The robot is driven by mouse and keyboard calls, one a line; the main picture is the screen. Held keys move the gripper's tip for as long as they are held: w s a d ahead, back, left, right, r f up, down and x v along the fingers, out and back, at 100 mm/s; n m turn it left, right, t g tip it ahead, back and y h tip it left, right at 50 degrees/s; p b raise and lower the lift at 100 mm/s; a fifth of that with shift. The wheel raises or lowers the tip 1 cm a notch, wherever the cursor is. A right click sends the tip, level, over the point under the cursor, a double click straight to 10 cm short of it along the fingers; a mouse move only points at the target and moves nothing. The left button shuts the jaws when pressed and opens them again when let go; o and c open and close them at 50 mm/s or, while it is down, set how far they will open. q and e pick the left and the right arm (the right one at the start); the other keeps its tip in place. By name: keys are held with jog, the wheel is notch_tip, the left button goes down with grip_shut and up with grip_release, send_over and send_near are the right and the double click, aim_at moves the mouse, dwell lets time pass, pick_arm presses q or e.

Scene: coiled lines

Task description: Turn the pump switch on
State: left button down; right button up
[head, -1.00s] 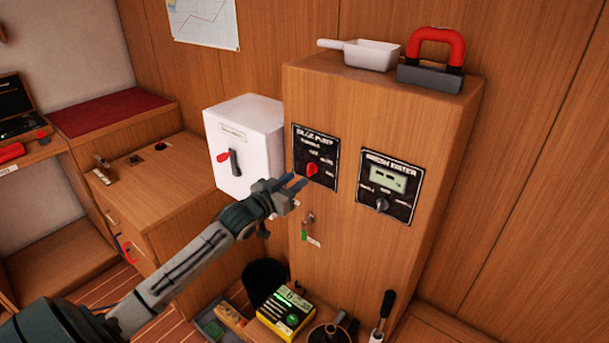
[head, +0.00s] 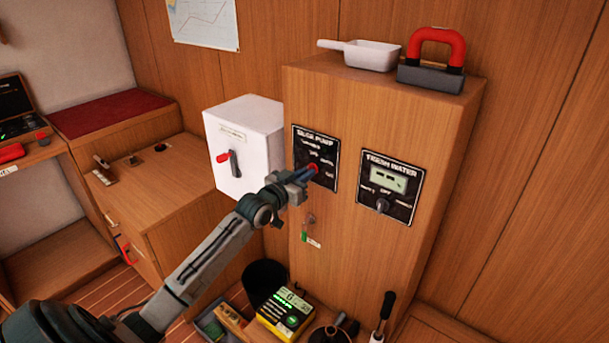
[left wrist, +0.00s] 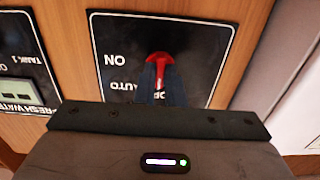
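The bilge pump panel (head: 316,148) is a black plate on the wooden cabinet, with a red knob (head: 313,168) as its switch. In the left wrist view the panel (left wrist: 203,60) appears upside down, with ON and AUTO readable beside the red knob (left wrist: 160,59). Another label under the fingers is partly covered. My left gripper (head: 308,173) is at the knob, its two fingers on either side of it and close together; they appear shut on it. The fingers (left wrist: 160,80) hide part of the knob, so its exact setting is unclear. My right gripper is not in view.
A fresh water panel (head: 375,204) with a dark knob is to the right. A white switch box (head: 262,128) with a red-tipped lever stands to the left. A key with a green tag (head: 306,238) hangs just below. A yellow-black box (head: 285,312) and a black bin (head: 262,279) are lower down.

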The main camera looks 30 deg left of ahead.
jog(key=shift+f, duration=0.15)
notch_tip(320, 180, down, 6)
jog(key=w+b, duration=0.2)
jog(key=b, duration=0.5)
pick_arm(q)
jog(key=shift+f+m+b, duration=0.1)
jog(key=shift+m+b, duration=1.75)
jog(key=shift+m, duration=7.25)
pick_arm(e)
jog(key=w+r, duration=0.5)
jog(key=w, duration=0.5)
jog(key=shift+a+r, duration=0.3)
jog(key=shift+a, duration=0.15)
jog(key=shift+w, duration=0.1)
pick_arm(q)
jog(key=c, duration=1.5)
grip_release()
jog(key=shift+s, duration=0.1)
